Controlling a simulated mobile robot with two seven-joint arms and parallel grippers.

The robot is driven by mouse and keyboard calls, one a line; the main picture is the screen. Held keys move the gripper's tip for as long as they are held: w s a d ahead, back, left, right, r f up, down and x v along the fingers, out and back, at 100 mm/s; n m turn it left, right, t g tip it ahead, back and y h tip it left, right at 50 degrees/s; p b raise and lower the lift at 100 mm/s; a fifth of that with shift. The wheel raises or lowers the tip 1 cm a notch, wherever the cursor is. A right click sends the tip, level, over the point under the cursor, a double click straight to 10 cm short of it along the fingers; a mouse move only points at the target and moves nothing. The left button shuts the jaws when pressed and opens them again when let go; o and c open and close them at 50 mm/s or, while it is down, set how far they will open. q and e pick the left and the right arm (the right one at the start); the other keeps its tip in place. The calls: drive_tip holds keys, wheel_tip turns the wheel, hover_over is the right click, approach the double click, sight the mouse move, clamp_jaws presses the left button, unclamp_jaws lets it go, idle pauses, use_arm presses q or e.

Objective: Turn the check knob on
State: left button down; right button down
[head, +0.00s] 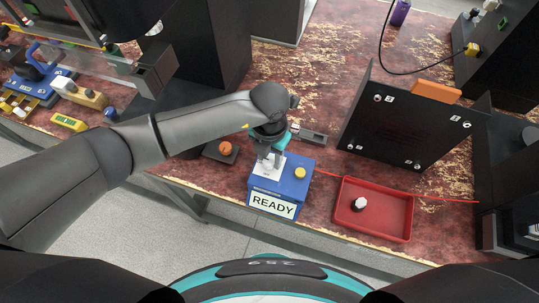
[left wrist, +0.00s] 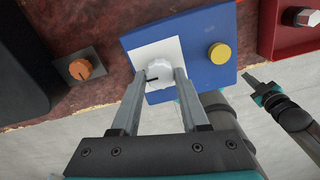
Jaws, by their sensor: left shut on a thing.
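A blue box (head: 292,190) with a READY sign (head: 272,204) stands at the table's front edge. On its top are a white plate with a white knob (left wrist: 159,73) and a yellow button (head: 300,173). My left gripper (left wrist: 160,79) is over the box with its fingers shut on the white knob's sides. The knob's dark mark points left in the left wrist view. No label naming it is readable. My right gripper (left wrist: 259,88) shows small at the right of the left wrist view; its jaw opening is unclear.
An orange knob (head: 225,148) on a dark base sits left of the box. A red tray (head: 375,227) holding a black-and-white knob-like part (head: 358,204) lies to the right. A red cable runs behind the box.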

sight(270, 161)
use_arm(q)
drive_tip(key=shift+c, duration=2.1)
unclamp_jaws()
wheel_tip(270, 161, up, 15)
drive_tip(key=p, duration=0.1)
drive_tip(key=shift+r, duration=0.15)
drive_tip(key=shift+s, duration=0.1)
